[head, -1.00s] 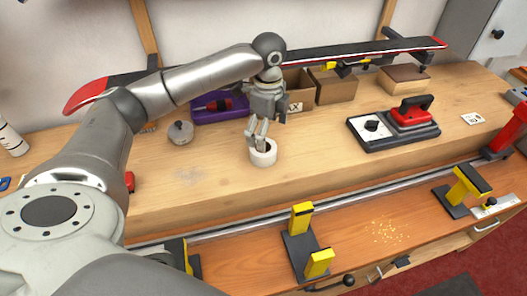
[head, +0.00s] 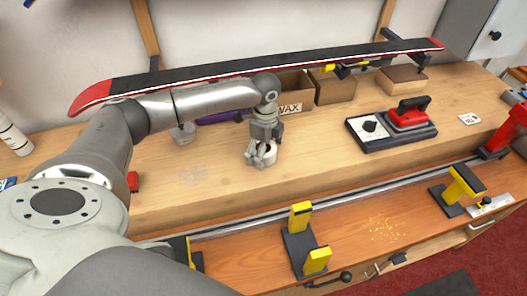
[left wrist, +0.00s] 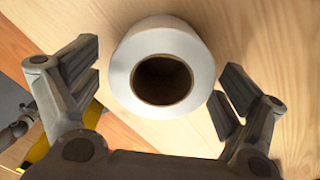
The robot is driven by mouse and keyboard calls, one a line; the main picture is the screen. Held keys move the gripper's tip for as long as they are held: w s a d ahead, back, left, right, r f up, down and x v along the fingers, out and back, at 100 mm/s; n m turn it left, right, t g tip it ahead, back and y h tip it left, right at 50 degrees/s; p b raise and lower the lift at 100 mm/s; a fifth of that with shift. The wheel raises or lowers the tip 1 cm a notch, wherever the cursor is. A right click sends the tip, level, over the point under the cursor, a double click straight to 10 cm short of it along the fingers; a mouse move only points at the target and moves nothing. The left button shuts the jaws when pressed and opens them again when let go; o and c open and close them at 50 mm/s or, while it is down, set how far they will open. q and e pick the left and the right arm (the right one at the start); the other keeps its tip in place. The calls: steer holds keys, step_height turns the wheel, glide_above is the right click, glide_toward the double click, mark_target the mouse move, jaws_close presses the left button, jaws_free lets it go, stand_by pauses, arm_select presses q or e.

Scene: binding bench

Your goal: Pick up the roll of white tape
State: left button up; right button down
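The roll of white tape (head: 266,152) stands on the wooden bench with its brown core hole facing up. It also shows in the left wrist view (left wrist: 127,80), between the two fingers. My left gripper (head: 260,158) is low at the roll in the head view and partly hides it. In the left wrist view the left gripper (left wrist: 158,88) is open, one finger on each side of the roll, with visible gaps between fingers and tape. My right gripper is not in view.
A ski or board (head: 230,72) with red tips lies across the back above the bench. Yellow-padded clamps (head: 301,214) line the front. Bench around the roll is clear.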

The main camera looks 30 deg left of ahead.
arm_select(q)
steer(key=c, duration=0.9)
steer(key=shift+r, duration=0.1)
